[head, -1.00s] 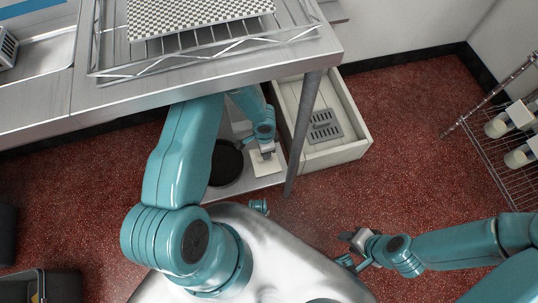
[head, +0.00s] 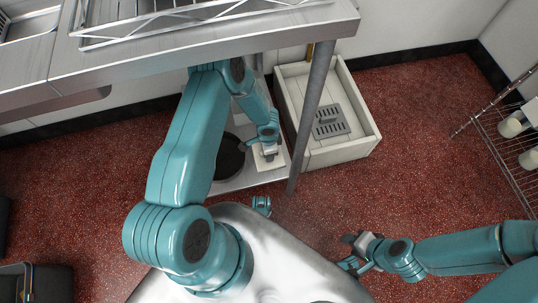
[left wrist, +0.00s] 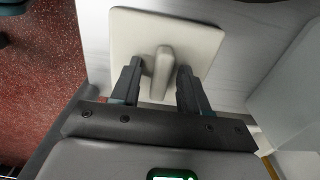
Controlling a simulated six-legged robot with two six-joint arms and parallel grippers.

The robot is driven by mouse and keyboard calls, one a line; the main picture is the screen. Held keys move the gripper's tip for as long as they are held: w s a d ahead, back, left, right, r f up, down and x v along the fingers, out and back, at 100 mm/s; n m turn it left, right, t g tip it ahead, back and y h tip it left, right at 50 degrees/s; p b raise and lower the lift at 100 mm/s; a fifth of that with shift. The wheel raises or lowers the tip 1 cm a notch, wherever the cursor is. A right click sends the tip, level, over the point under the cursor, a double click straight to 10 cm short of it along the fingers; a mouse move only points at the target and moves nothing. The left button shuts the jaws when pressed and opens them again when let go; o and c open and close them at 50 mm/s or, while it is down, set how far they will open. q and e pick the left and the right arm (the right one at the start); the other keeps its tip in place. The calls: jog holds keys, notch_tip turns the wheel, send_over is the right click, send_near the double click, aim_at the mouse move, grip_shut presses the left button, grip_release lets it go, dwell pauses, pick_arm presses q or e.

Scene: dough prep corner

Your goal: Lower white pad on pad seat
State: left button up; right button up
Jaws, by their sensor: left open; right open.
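The white pad (head: 264,163), a square plate with an upright grip bar, lies on or just over the low steel shelf. It shows large in the left wrist view (left wrist: 130,32). My left gripper (left wrist: 160,74) is open, its two fingers on either side of the grip bar, with a gap visible at the right finger. In the head view, my left gripper (head: 268,148) is over the pad and hides part of it. I cannot make out a separate pad seat; the pad covers what is beneath it. My right gripper (head: 350,252) is open and empty above the floor.
A dark round plate (head: 228,158) is left of the pad on the shelf. A pale open box (head: 350,152) with a grey slotted plate (head: 331,121) stands to the right, behind a table leg (head: 313,115).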

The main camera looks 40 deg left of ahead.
pick_arm(q)
jog(key=shift+f, duration=0.25)
